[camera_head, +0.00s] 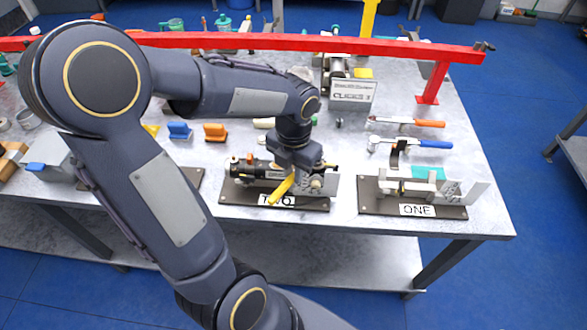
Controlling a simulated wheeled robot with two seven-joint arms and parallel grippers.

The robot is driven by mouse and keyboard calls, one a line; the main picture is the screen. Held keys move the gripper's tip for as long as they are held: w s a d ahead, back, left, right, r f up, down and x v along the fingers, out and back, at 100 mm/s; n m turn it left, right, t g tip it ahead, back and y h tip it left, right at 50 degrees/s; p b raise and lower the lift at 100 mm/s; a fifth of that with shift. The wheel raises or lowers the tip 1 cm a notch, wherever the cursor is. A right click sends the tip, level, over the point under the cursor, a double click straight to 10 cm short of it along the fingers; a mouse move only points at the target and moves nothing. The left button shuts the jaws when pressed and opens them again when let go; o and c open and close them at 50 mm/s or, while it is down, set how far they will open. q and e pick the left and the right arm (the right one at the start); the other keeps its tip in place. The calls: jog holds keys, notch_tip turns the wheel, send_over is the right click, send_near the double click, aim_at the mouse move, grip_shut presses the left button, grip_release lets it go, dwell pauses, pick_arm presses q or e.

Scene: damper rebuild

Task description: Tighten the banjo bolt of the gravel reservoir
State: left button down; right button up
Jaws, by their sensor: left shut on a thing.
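My left gripper (294,170) is over the stand labelled TWO (325,204), pointing down, shut on a yellow-handled tool (281,189) that slants down to the left in front of the stand. A black cylinder with brass-coloured fittings (243,169) lies on this stand, partly hidden by my gripper. A small pale round part (317,183) shows just right of the gripper. The banjo bolt is too small or hidden to make out, and I cannot tell whether the tool touches it. I cannot tell which part is the gravel reservoir. My right gripper is not in view.
A stand labelled ONE (452,211) with pale metal parts is to the right. Orange-handled (430,124) and blue-handled (434,144) tools lie behind it. A red beam (390,46) crosses the back of the table. Blue (179,130) and orange (215,132) blocks stand left.

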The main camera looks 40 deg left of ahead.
pick_arm(q)
jog(key=shift+r, duration=0.25)
notch_tip(320, 180, up, 2)
jog(key=shift+r+p, duration=0.15)
jog(key=shift+p, duration=1.05)
jog(key=shift+r+p, duration=0.5)
jog(key=shift+r, duration=0.3)
jog(key=shift+f, duration=0.1)
